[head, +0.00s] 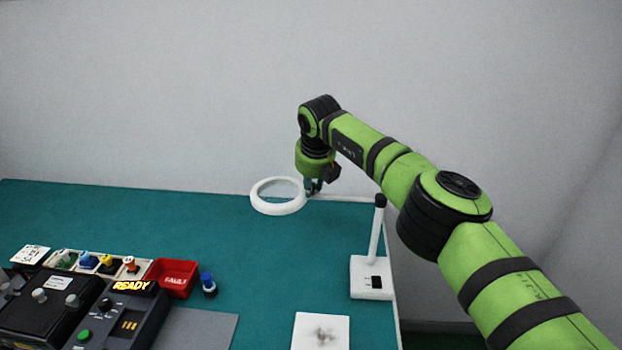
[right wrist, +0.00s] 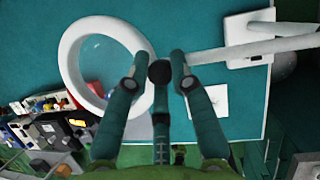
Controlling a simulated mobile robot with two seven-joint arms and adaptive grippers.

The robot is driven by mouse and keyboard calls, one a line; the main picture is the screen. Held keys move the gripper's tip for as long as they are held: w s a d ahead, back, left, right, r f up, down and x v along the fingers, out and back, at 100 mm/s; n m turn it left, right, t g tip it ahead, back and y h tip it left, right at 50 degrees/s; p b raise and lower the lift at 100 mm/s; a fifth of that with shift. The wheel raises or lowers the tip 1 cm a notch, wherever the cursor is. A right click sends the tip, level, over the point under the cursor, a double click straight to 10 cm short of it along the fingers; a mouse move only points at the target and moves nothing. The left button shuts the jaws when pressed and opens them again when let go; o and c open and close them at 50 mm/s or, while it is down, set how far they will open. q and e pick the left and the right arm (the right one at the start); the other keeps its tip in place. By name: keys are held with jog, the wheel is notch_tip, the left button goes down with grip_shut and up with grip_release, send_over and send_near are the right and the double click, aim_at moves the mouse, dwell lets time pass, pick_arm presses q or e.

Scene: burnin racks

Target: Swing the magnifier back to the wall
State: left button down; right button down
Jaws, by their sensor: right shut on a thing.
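The magnifier (head: 278,208) is a white ring around a clear lens, held out over the far part of the green bench, close to the grey wall. A white arm (head: 350,198) links it to an upright post with a black cap on a white base (head: 372,290) at the bench's right edge. My right gripper (head: 316,188) is at the ring's right side, shut on the magnifier where ring and arm meet. In the right wrist view, the ring (right wrist: 68,65) lies left of my fingers (right wrist: 158,68), with a dark round knob between them. My left gripper is not in view.
A red bin (head: 175,285), a small blue-capped bottle (head: 208,285), a tray of small parts and a black device (head: 120,315) reading READY stand at the front left. A white pad (head: 320,335) lies at the front. The bench's back left is clear.

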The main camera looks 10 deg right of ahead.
jog(key=shift+w+d+p, duration=0.2)
jog(key=shift+w+p, duration=0.1)
jog(key=shift+p, duration=0.15)
jog(key=shift+f, duration=0.1)
jog(key=c, duration=1.1)
grip_release()
jog(key=shift+c, duration=0.2)
jog(key=shift+o, duration=0.3)
jog(key=shift+w+d, duration=0.1)
jog(key=shift+d, duration=0.05)
jog(key=shift+a+r, duration=0.2)
jog(key=shift+r, duration=0.5)
jog(key=v, duration=1)
jog(key=shift+s+r, duration=0.2)
jog(key=shift+s, duration=0.1)
jog(key=shift+d, duration=0.1)
